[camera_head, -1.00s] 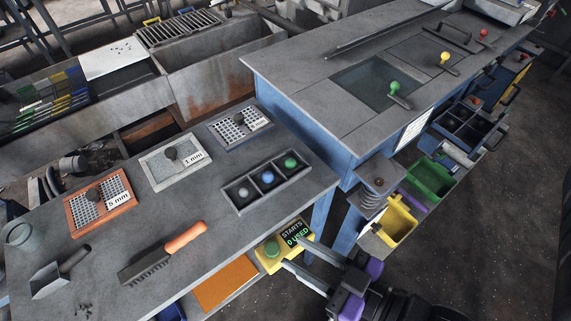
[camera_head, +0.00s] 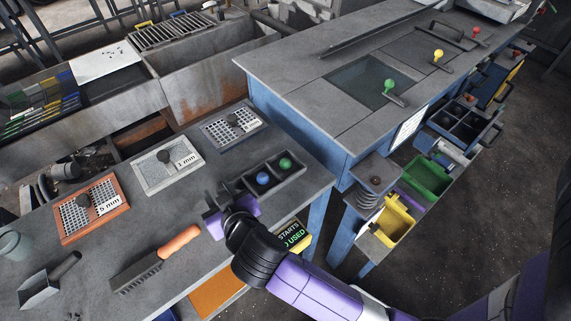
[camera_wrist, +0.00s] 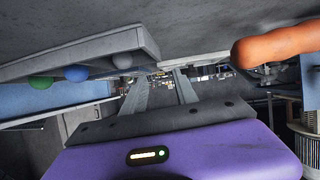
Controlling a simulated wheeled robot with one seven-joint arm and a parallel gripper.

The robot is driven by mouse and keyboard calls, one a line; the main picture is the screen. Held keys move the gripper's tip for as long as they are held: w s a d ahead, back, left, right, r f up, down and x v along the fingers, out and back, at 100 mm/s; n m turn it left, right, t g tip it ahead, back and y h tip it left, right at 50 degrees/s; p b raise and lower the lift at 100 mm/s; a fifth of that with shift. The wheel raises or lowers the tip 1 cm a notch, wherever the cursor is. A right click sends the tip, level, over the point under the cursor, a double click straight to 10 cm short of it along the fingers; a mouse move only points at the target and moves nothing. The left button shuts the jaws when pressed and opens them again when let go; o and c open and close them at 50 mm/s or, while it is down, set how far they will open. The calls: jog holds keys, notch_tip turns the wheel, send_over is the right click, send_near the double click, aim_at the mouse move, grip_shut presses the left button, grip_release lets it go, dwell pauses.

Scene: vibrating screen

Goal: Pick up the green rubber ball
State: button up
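The green rubber ball (camera_head: 286,163) sits in the right-hand compartment of a dark three-compartment tray (camera_head: 297,177) on the grey bench. It also shows in the wrist view (camera_wrist: 41,82), at the left. The blue ball (camera_head: 263,179) is in the middle compartment. The grey ball is hidden behind my gripper in the head view but shows in the wrist view (camera_wrist: 122,61). My gripper (camera_head: 219,196) is over the bench at the tray's left end, apart from the green ball. In the wrist view its two fingers (camera_wrist: 160,84) are apart with nothing between them.
An orange-handled brush (camera_head: 160,255) lies left of my gripper; its handle looms in the wrist view (camera_wrist: 285,45). Screen plates (camera_head: 232,124) lie behind. The taller blue-sided table (camera_head: 290,100) carries a green-knobbed lever (camera_head: 389,86). A yellow bin (camera_head: 394,224) stands to the right.

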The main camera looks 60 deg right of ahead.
aim_at(283, 165)
jog(key=d+m+g+h, duration=0.1)
jog(key=d, duration=0.1)
jog(key=w+d+r+m+g+h, duration=0.1)
jog(key=d+m+h, duration=0.1)
jog(key=w+d+r+m+g+h, duration=0.1)
jog(key=d+m+g, duration=0.1)
jog(key=shift+w+d+r+h, duration=0.1)
jog(key=shift+d+h, duration=0.2)
jog(key=shift+d, duration=0.05)
jog(key=s+d+m+g+h, duration=0.1)
jog(key=s+m, duration=0.1)
jog(key=s+d+m+g, duration=0.1)
jog(key=g, duration=0.1)
jog(key=shift+s+d+m+h, duration=0.35)
jog(key=shift+s+m+h, duration=0.05)
jog(key=s+m+g, duration=0.2)
jog(key=s, duration=0.1)
jog(key=s+d+f+m+g, duration=0.1)
jog(key=s, duration=0.1)
jog(key=shift+d+m+h, duration=0.1)
jog(key=shift+m+h, duration=0.2)
jog(key=shift+m, duration=0.1)
jog(key=shift+s+d+f+g, duration=0.15)
jog(key=shift+s+g, duration=0.15)
jog(key=shift+p+x, duration=0.9)
jog(key=shift+x, duration=2.85)
grip_shut()
